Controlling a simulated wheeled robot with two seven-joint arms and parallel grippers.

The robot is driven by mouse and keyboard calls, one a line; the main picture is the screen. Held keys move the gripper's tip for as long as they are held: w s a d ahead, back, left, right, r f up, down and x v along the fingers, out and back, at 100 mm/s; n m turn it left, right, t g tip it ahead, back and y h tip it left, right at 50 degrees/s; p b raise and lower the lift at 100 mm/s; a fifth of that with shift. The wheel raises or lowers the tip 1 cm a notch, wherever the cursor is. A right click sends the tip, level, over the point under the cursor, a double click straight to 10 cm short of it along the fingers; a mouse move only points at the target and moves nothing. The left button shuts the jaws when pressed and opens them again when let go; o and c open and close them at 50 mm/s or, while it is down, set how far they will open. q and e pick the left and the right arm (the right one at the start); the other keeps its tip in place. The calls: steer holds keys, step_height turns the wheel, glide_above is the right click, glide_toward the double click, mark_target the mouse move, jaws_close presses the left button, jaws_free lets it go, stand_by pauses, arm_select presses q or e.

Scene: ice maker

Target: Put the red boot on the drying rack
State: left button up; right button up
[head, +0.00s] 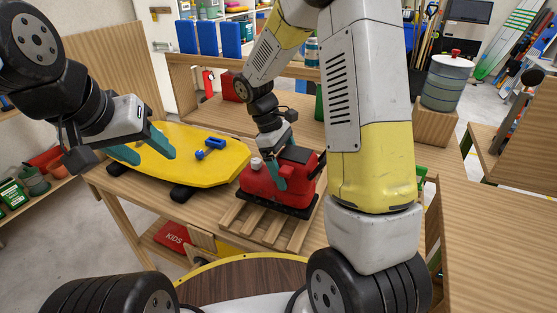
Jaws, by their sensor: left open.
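A red boot-like object (298,183) with a black base rests on a slatted wooden rack (243,226) on the workbench. It appears to be the red boot, though its shape is partly covered. My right gripper (279,174) is at the object's upper front, with a teal finger against or just before its red side. My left gripper (142,150) is open and empty, above the left end of a yellow board.
The yellow board (205,168) with a blue fitting (211,146) lies left of the rack. A red box (231,88) stands behind. A metal drum (447,82) is at the right. My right arm hides much of the centre. The right tabletop (500,230) is clear.

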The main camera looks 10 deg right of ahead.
steer(key=shift+w+d+f, duration=0.1)
steer(key=shift+w+d, duration=0.1)
steer(key=shift+w, duration=1.2)
steer(key=shift+f, duration=1.7)
steer(key=shift+s+f, duration=0.1)
steer(key=o, duration=1.8)
steer(key=shift+f, duration=0.1)
